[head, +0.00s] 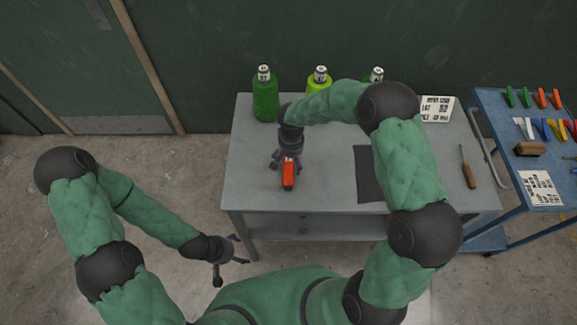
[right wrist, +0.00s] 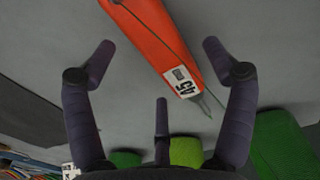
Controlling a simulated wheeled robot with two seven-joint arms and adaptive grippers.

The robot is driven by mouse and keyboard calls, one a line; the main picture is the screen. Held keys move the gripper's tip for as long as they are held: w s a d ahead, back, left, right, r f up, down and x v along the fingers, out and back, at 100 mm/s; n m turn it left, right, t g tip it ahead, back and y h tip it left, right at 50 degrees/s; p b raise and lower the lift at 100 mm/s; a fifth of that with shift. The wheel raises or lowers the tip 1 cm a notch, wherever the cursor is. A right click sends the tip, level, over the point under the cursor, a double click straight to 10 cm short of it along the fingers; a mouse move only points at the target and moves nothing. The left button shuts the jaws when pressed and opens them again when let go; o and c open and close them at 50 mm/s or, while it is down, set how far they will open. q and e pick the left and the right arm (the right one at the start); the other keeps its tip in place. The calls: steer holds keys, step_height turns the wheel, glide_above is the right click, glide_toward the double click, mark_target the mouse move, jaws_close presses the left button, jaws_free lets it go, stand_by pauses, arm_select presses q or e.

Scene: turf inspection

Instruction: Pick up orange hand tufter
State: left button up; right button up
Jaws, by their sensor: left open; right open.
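The orange hand tufter (head: 288,174) lies on the grey table (head: 320,205), left of its middle. My right gripper (head: 287,161) is open over the tip end of the tufter. In the right wrist view the fingers of my right gripper (right wrist: 158,70) are spread wide on both sides of the tufter, with nothing between them in their grasp. My left gripper (head: 229,262) is open and empty, low in front of the table's left side.
Green bottles (head: 265,98) stand along the table's back edge. A dark mat (head: 368,176) lies right of the tufter, partly behind my right arm. A wooden-handled tool (head: 467,172) lies further right. A blue cart (head: 498,118) with coloured tools stands at the right.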

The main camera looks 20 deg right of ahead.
mark_target(291, 163)
step_height(291, 163, down, 3)
steer(key=shift+w, duration=0.1)
steer(key=shift+r, duration=0.1)
steer(key=c, duration=1.7)
